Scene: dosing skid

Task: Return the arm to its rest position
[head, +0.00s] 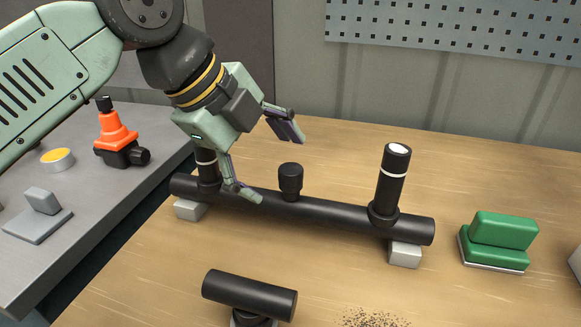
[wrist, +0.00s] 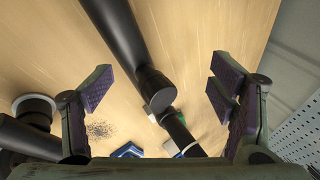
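My gripper (head: 270,163) is open, with nothing between its fingers. In the head view it hangs over the left part of a black pipe (head: 330,215), close to a short black stub (head: 290,180) on the pipe's top. My arm reaches in from the upper left and hides part of the left upright branch (head: 207,170). In the wrist view the two fingers stand wide apart around empty space (wrist: 160,92). Black pipe parts (wrist: 115,35) show beyond them. I cannot tell the exact gap between fingers and pipe.
A right upright branch (head: 392,180) rises from the pipe. In front lie a black cylinder (head: 250,293) and dark specks (head: 372,318). A green block (head: 500,235) sits right. An orange-and-black valve (head: 117,137) and a yellow-topped disc (head: 57,158) stand on the grey bench (head: 100,210).

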